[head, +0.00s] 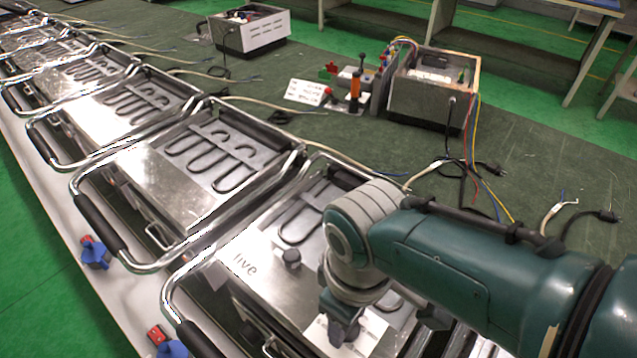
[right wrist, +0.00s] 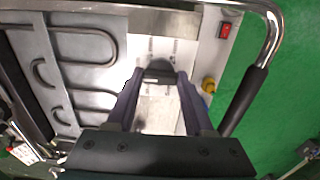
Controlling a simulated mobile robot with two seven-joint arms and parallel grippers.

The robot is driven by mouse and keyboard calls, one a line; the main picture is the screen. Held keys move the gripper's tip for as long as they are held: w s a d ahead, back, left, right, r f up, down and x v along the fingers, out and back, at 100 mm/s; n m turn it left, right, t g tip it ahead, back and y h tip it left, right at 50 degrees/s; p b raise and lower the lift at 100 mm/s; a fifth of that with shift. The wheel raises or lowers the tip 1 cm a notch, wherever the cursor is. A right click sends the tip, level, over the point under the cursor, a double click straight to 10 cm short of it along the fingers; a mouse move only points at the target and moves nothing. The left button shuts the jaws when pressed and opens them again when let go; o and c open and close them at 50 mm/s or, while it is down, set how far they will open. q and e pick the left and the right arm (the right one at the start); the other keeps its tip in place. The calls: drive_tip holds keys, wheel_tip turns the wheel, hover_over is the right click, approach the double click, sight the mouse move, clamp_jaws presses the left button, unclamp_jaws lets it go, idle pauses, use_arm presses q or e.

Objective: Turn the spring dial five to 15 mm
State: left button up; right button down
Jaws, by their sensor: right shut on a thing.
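The heating element unit with the printed word "five" (head: 243,265) lies in the lower middle of the head view, partly covered by my right arm. My right gripper (head: 343,328) points down over a white marked plate (head: 316,331) on its metal top. In the right wrist view, my right gripper (right wrist: 158,80) is shut on a dark dial (right wrist: 158,73). Pale marked paper surrounds the dial, but its marks are too small to read. My left gripper is not in view.
Chrome handle bars frame the unit, with a black grip (right wrist: 246,101) near a red switch (right wrist: 225,30) and a yellow knob (right wrist: 209,85). Similar units line up leftward. Loose cables (head: 470,170) lie behind.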

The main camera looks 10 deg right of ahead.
idle(0.4)
drive_tip(key=shift+c, duration=1.4)
unclamp_jaws()
wheel_tip(320, 180, up, 9)
drive_tip(key=p, duration=0.5)
drive_tip(key=shift+r+p, duration=0.35)
drive_tip(key=shift+r, duration=0.1)
